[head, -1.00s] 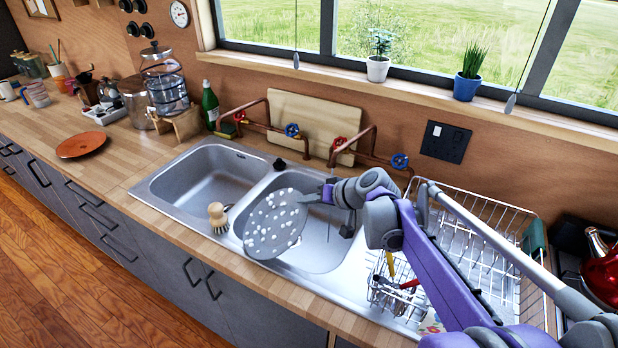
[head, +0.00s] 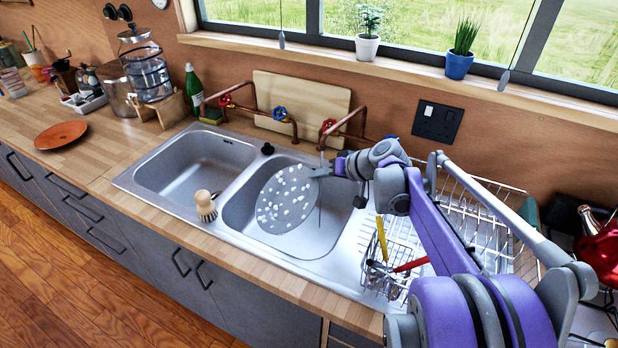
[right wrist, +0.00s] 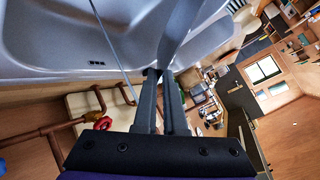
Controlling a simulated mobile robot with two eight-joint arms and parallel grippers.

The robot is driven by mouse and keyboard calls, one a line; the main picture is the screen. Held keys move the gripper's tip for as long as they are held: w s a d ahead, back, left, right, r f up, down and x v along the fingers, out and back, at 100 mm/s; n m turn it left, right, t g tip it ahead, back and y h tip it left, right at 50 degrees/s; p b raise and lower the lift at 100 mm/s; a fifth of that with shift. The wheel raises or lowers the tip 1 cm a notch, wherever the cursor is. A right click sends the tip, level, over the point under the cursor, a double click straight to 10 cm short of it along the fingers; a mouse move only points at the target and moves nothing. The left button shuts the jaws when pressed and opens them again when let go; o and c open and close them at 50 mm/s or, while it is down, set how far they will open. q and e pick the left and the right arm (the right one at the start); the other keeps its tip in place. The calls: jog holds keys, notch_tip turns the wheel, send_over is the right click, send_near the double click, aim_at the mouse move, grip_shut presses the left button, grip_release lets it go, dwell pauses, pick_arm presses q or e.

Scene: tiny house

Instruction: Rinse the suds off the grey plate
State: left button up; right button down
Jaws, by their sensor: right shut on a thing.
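The grey plate (head: 272,214) is held tilted over the right sink basin (head: 318,262), its face dotted with white suds. My right gripper (head: 320,172) is shut on its right rim. In the right wrist view the gripper fingers (right wrist: 167,78) close on the plate (right wrist: 183,40), seen nearly edge-on. A thin vertical line, apparently water, drops from the right tap (head: 345,122) by the plate's right edge; I cannot tell whether it touches the plate. My left gripper is not in view.
The left basin (head: 195,165) is empty. A wooden brush (head: 205,206) stands on the sink's front edge. A wire dish rack (head: 470,215) with cutlery is on the right. A chopping board (head: 300,98) leans behind the taps. A terracotta plate (head: 61,135) lies on the left counter.

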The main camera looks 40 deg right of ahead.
aim_at(301, 197)
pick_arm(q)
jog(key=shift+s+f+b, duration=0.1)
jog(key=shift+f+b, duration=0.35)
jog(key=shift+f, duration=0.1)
pick_arm(e)
jog(key=s+d+f, duration=0.1)
jog(key=d, duration=0.7)
jog(key=shift+f, duration=0.25)
jog(key=shift+s+a, duration=0.1)
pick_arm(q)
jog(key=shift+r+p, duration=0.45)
pick_arm(e)
jog(key=w+a, duration=0.1)
jog(key=a, duration=0.7)
jog(key=shift+w, duration=0.1)
dwell(0.9)
